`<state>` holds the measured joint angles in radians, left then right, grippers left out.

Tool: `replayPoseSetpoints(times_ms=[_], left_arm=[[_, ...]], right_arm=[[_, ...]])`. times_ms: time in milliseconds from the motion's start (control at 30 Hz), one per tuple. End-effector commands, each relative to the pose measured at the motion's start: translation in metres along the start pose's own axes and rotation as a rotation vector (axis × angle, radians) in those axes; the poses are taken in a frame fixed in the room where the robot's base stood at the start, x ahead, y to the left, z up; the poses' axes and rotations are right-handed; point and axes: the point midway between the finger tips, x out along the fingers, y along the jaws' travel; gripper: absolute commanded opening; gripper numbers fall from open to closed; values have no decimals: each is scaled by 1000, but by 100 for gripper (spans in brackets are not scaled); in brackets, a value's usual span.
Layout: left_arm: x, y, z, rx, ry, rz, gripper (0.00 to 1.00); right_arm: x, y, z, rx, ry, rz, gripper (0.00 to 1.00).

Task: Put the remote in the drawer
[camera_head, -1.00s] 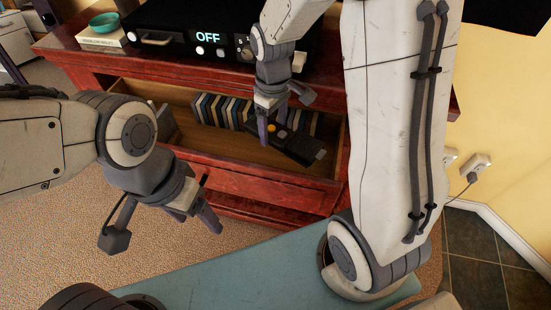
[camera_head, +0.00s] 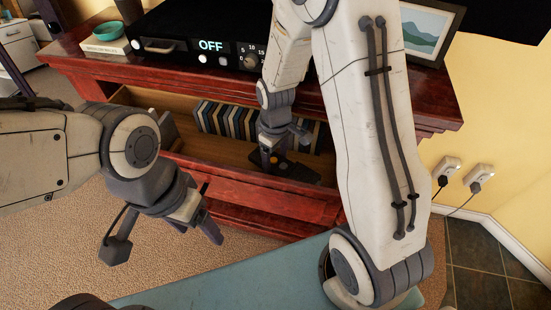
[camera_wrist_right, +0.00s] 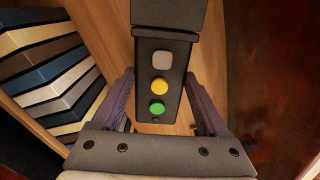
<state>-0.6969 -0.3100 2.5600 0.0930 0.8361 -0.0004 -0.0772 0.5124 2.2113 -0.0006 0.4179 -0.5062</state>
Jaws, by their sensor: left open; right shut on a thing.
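The drawer (camera_head: 205,151) of the red wooden cabinet is pulled open. The dark remote (camera_head: 298,172) is inside the drawer opening, low over its wooden floor; I cannot tell if it touches. In the right wrist view the remote (camera_wrist_right: 166,62) shows grey, yellow and green buttons. My right gripper (camera_head: 270,160) reaches down into the drawer and is shut on the remote, with one finger (camera_wrist_right: 120,100) on each side. My left gripper (camera_head: 198,226) is open and empty, in front of the drawer and outside it.
A row of cases (camera_head: 225,121) stands at the back of the drawer; they also show at the left in the right wrist view (camera_wrist_right: 45,75). A black device (camera_head: 190,50) marked OFF, a book with a teal bowl (camera_head: 108,31) and a framed picture (camera_head: 425,32) stand on the cabinet.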

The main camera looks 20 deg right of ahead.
Motion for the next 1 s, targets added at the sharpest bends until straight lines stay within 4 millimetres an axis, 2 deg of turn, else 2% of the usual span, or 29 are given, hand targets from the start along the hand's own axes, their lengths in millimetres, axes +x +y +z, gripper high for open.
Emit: replayPoseSetpoints(times_ms=[433,467,500,767,900,1000], left_arm=[[6,0,0,0,0,0,74],[6,0,0,0,0,0,74],[6,0,0,0,0,0,74],[4,0,0,0,0,0,74],[-5,0,0,0,0,0,74],[-4,0,0,0,0,0,74]], right_arm=[[11,0,0,0,0,0,6],[11,0,0,0,0,0,88],[11,0,0,0,0,0,100],[9,0,0,0,0,0,100],[-7,0,0,0,1,1,100],[-24,1,-2,0,6,3,100]])
